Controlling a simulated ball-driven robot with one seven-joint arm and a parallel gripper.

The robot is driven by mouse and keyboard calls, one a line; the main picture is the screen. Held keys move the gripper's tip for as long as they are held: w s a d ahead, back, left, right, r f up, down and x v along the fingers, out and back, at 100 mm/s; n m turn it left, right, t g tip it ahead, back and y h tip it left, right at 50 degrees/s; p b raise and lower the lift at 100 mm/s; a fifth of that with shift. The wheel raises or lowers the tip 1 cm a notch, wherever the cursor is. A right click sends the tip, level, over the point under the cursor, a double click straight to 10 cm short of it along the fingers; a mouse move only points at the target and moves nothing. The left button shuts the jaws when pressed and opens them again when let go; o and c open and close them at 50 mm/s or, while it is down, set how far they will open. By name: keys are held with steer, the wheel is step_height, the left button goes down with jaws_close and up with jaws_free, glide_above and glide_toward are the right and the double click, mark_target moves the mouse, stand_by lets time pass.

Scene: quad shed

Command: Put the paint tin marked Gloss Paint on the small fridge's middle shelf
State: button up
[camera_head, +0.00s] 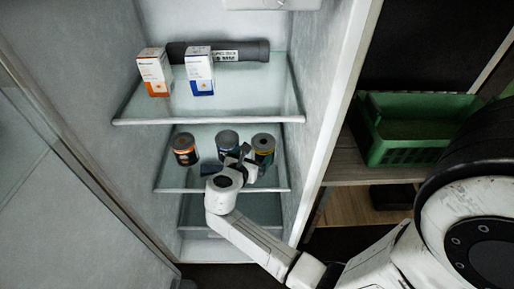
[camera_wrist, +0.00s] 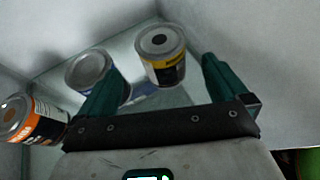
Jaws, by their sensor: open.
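The small fridge stands open, with three paint tins on its middle glass shelf (camera_head: 215,188). An orange-and-dark tin (camera_head: 184,152) is at the left, a blue-grey tin (camera_head: 227,141) in the middle and a yellow-and-dark tin (camera_head: 264,146) at the right. My gripper (camera_head: 240,164) is over this shelf, in front of the middle and right tins. In the wrist view its green fingers are open; the yellow-banded tin (camera_wrist: 164,60) is upright ahead in the gap, not gripped. The blue tin (camera_wrist: 90,72) is partly behind the left finger. No label reads clearly as Gloss Paint.
The top shelf (camera_head: 215,120) holds an orange-and-white box (camera_head: 155,72), a blue-and-white box (camera_head: 200,72) and a dark tube (camera_head: 240,50). Fridge walls close in on both sides. A green crate (camera_head: 410,150) sits on a rack at the right.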

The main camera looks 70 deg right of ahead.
steer(key=s+a+f+m+y, duration=0.1)
steer(key=s+a+m+y, duration=0.3)
steer(key=a+m, duration=0.2)
steer(key=s+a+f+m+y, duration=0.1)
steer(key=s+a+m+y, duration=0.3)
steer(key=a, duration=0.5)
steer(key=s+a+f+m+t+y, duration=0.1)
steer(key=s+a+m+y, duration=0.3)
steer(key=a+m, duration=0.4)
steer(key=shift+s+f+y, duration=0.2)
steer(key=shift+s+y, duration=0.15)
steer(key=shift+y, duration=0.25)
steer(key=shift+r, duration=0.1)
